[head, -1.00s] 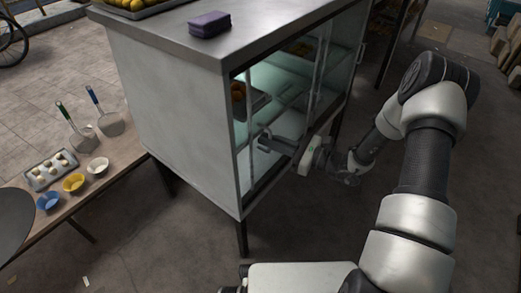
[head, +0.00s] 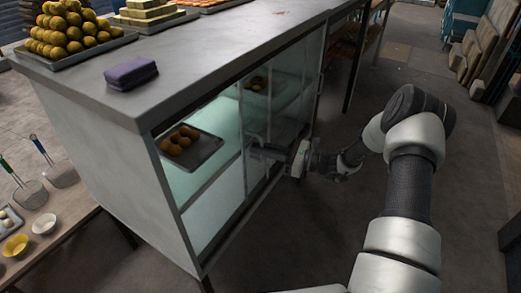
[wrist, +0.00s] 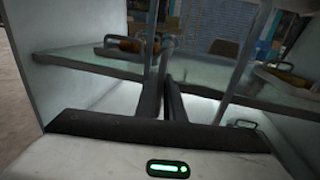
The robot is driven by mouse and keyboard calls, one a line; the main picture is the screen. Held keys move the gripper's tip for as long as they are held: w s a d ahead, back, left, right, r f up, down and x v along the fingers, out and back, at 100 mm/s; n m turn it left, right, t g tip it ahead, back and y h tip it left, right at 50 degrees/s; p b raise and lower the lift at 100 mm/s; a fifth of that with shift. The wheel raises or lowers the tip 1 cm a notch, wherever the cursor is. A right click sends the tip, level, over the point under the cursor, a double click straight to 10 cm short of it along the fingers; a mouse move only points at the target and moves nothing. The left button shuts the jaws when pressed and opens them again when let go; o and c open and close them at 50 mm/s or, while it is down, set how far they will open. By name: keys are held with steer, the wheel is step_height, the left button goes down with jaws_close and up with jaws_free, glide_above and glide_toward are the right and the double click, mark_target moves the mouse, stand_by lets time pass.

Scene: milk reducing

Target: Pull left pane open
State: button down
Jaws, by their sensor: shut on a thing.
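The display cabinet (head: 130,170) has a glass front with sliding panes. The left pane (head: 256,112) stands slid along the front toward the far right end, overlapping the other glass. The near left part of the front is open, with a tray of brown round food (head: 183,146) visible inside. My gripper (head: 254,147) is at the left pane's edge, shut on its handle. In the wrist view, my gripper's dark fingers (wrist: 163,85) close together around the slim handle (wrist: 167,44); the exact contact is small and hard to see.
A low table (head: 75,220) with bowls and strainers stands at left. The floor (head: 465,220) right of my arm is clear.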

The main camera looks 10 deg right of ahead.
steer(key=shift+w+d, duration=0.15)
steer(key=c, duration=1.9)
jaws_free()
steer(key=shift+o, duration=0.2)
steer(key=p+v, duration=0.2)
steer(key=v, duration=1.5)
steer(key=shift+d, duration=0.2)
